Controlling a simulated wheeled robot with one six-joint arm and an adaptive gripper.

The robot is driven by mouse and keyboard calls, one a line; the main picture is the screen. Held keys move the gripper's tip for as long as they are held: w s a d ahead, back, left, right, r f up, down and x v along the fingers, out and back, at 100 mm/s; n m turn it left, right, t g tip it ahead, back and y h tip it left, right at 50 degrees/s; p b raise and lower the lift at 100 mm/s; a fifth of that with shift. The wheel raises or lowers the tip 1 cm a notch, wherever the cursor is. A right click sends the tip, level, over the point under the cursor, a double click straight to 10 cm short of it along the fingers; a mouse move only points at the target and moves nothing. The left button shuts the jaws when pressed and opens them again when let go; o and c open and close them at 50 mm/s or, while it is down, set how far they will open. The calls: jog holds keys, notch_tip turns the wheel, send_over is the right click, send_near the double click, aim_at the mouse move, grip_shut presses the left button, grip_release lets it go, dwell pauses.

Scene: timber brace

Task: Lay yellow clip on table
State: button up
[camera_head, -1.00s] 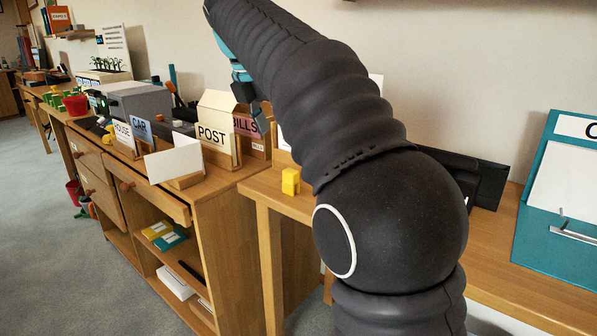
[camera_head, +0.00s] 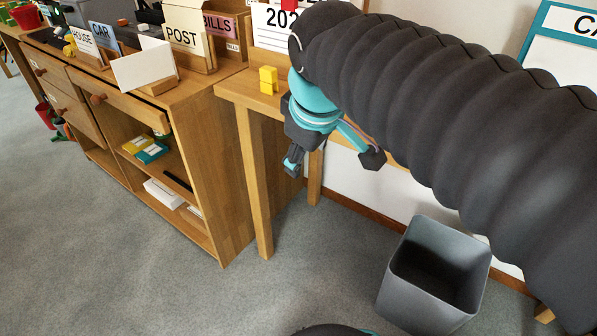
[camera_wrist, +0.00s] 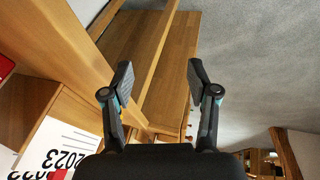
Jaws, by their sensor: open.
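A small, blocky yellow thing, which looks like the yellow clip (camera_head: 268,80), stands upright on the left end of the wooden table (camera_head: 240,90), near its edge. My gripper (camera_head: 331,163) hangs below and to the right of it, at the front of the table. Its two fingers are spread apart with nothing between them. My arm hides much of the table.
A wooden cabinet (camera_head: 222,170) with an open drawer stands left of the table. On it are sorters labelled POST (camera_head: 187,38) and CAR. A calendar (camera_head: 270,30) stands behind the clip. A grey bin (camera_head: 435,275) is on the floor at right.

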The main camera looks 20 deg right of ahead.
jog(key=s+f+m, duration=0.6)
jog(key=f, duration=0.3)
jog(key=shift+s+m+t+y, duration=0.3)
jog(key=shift+s+t, duration=0.1)
